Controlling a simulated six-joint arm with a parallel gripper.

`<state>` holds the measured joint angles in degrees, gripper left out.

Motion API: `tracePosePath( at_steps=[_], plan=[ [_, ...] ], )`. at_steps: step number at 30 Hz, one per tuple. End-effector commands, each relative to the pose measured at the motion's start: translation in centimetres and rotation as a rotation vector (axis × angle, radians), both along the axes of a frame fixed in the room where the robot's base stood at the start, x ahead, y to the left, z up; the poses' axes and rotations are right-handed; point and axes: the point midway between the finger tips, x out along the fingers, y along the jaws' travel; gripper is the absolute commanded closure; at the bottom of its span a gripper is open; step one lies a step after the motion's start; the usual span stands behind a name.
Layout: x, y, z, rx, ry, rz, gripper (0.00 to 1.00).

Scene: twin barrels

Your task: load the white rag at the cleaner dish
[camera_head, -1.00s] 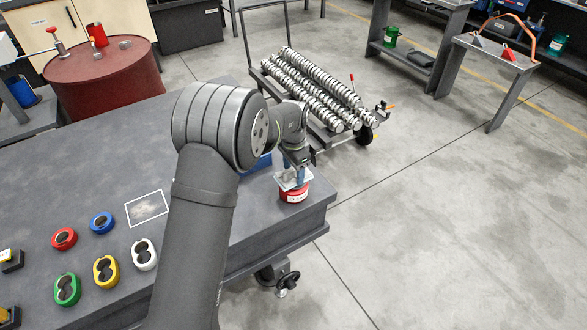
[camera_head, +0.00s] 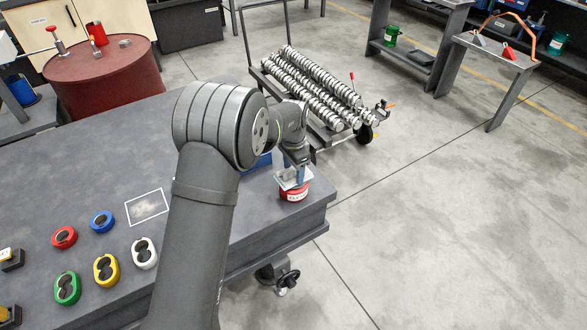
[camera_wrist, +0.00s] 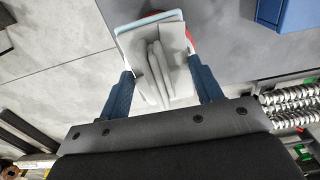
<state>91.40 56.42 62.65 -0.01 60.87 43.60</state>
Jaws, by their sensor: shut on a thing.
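My gripper (camera_head: 300,176) points down at the right corner of the table, over a red dish (camera_head: 294,194) with a white label. It also shows in the wrist view (camera_wrist: 164,88), its two blue fingers closed on the folded white rag (camera_wrist: 158,62). In the head view the rag (camera_head: 283,182) spreads just over the dish's top. In the wrist view the rag hides most of the dish, with only a bit of its red edge (camera_wrist: 193,37) showing. I cannot tell whether the rag touches the dish.
A blue container (camera_head: 259,163) stands behind my arm near the dish. A white-bordered patch (camera_head: 147,207) and several coloured ring-shaped holders (camera_head: 106,270) lie on the grey table (camera_head: 200,252). A red barrel (camera_head: 105,72) stands at back left. A cart with metal rods (camera_head: 318,90) stands beyond the table.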

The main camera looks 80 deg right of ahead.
Motion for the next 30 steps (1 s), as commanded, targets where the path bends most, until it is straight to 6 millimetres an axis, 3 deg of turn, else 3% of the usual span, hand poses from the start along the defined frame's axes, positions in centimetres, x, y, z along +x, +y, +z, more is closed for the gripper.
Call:
tracePosePath(
  at_steps=[14, 30],
  plan=[
    [0.0, 0.1, 0.1, 0.003, 0.000, 0.000, 0.59],
    [0.0, 0.0, 4.6, -0.001, 0.000, 0.000, 0.59]
  ],
)
